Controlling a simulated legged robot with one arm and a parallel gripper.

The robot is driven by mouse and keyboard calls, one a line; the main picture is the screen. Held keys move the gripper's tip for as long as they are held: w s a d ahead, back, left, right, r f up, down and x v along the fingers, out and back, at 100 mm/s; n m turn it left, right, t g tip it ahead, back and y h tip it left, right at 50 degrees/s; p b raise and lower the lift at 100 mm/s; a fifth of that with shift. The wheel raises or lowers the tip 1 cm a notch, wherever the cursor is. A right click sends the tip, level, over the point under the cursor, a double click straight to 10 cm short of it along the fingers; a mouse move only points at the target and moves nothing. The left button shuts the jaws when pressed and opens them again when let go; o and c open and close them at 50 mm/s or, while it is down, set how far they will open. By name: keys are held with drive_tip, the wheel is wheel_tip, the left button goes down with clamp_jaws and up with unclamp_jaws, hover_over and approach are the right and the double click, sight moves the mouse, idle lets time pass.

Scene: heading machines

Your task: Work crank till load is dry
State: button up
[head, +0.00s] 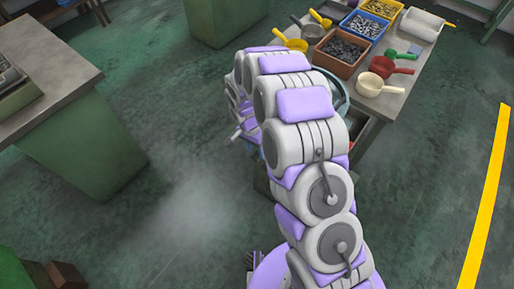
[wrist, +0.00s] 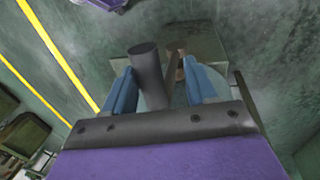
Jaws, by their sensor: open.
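In the wrist view, my gripper (wrist: 162,68) is open, with one blue finger on each side. A thick dark grey cylinder, which looks like the crank's handle (wrist: 147,72), stands between the fingers, nearer the left one. The fingers are not closed on it, and I cannot tell whether the left one touches it. A thin brownish bar shows beside it, close to the right finger. In the head view, my arm hides the crank and most of the machine. Only a pale blue rounded rim, perhaps the drum (head: 340,98), shows behind the arm. The load is not visible.
A workbench (head: 406,92) at the upper right holds scoops, an orange bin (head: 341,53) of metal parts, a blue bin (head: 364,25) and a yellow bin. A green cabinet with a grey top (head: 50,60) stands left. The floor between is clear.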

drive_tip(key=shift+d+r, duration=0.15)
drive_tip(key=shift+d, duration=1.05)
drive_tip(key=c, duration=0.6)
drive_tip(key=shift+a, duration=0.2)
drive_tip(key=c, duration=0.3)
drive_tip(key=shift+a, duration=0.45)
clamp_jaws()
drive_tip(key=shift+d, duration=0.15)
